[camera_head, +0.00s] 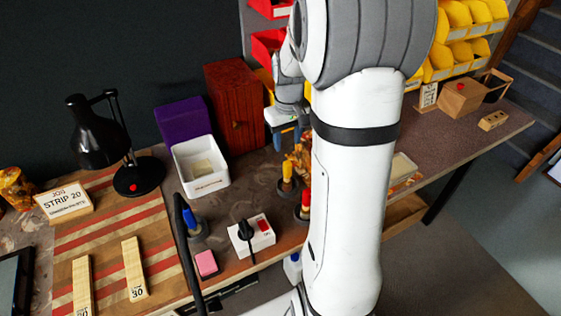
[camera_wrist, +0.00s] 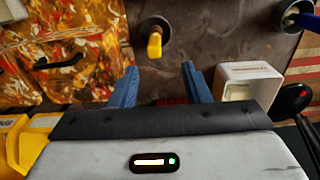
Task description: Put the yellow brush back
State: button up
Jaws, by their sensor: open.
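The yellow brush (camera_head: 287,172) stands upright in a dark round holder (camera_head: 289,189) on the bench, left of my arm. In the wrist view the yellow brush (camera_wrist: 155,44) shows beyond my fingertips, with its dark round holder (camera_wrist: 152,28) around its base. My gripper (camera_head: 288,132) is above the bench, behind the yellow brush. In the wrist view my gripper (camera_wrist: 161,82) has its two blue fingers apart, with nothing held between them. The yellow brush lies ahead of the gap, apart from the fingers.
A red-and-yellow item (camera_head: 305,203) and a blue item (camera_head: 190,217) stand in other holders. A white bin (camera_head: 201,166) sits left. An orange marbled drawer unit (camera_wrist: 60,50) is close at left in the wrist view. A black lamp (camera_head: 105,140) stands further left.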

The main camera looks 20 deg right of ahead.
jog(key=s+a+r+t, duration=0.1)
jog(key=s+a+r, duration=0.3)
jog(key=s, duration=0.5)
jog(key=s+a+r+t, duration=0.1)
jog(key=s+a+r, duration=0.2)
jog(key=s+a, duration=0.6)
jog(key=shift+r+t, duration=0.4)
